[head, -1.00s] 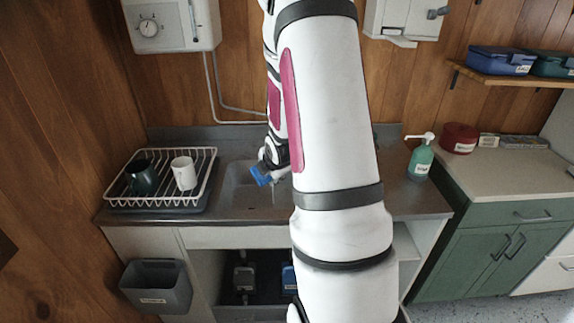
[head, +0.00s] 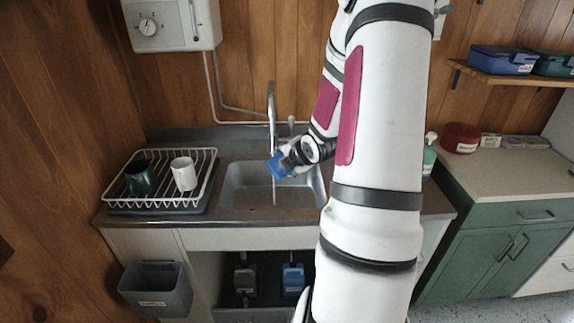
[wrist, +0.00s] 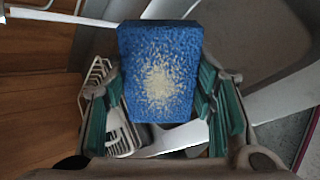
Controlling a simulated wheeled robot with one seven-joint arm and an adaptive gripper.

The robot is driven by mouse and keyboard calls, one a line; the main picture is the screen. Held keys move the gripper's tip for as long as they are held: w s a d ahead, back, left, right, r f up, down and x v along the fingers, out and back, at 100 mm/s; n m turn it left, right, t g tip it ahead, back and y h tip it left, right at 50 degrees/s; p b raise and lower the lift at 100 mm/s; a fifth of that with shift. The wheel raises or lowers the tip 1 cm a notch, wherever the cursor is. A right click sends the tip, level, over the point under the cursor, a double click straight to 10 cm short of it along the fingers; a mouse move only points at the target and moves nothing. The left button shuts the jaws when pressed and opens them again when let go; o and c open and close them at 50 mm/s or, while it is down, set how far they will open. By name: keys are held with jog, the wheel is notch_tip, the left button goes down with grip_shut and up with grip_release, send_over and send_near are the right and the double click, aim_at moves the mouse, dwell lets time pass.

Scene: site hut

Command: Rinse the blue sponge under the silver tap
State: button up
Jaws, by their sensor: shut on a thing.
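The blue sponge (head: 277,167) is held over the sink (head: 240,188), beside or under the silver tap (head: 271,105) as the head view sees it. My gripper (head: 284,161) is shut on it from the right. In the wrist view the sponge (wrist: 160,60) fills the space between the green-padded fingers of my gripper (wrist: 162,100), with a pale speckled patch on its face. A thin pale vertical line shows below the sponge in the head view, perhaps running water. Whether water touches the sponge I cannot tell.
A white dish rack (head: 207,180) with a dark mug (head: 140,178) and a white mug (head: 184,174) stands left of the sink. A green soap bottle (head: 429,158) is on the right, partly behind my arm. A grey bin (head: 157,290) hangs below left.

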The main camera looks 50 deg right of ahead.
jog(key=w+d+f+b, duration=0.2)
jog(key=w+d, duration=0.3)
jog(key=w, duration=0.5)
jog(key=shift+w+f+b, duration=0.2)
jog(key=shift+b, duration=0.35)
jog(key=shift+s+d, duration=0.1)
dwell(0.5)
jog(key=shift+s+d+p, duration=0.2)
jog(key=shift+d+p, duration=0.2)
jog(key=shift+p, duration=0.1)
jog(key=shift+w+a, duration=0.1)
jog(key=shift+a, duration=0.05)
jog(key=shift+w+a+b, duration=0.2)
jog(key=shift+a+b, duration=0.1)
jog(key=shift+a, duration=0.1)
jog(key=s+a+p, duration=0.1)
jog(key=s+a, duration=0.2)
jog(key=s, duration=0.4)
jog(key=shift+s+a, duration=0.15)
jog(key=shift+a, duration=0.05)
dwell(0.6)
dwell(0.9)
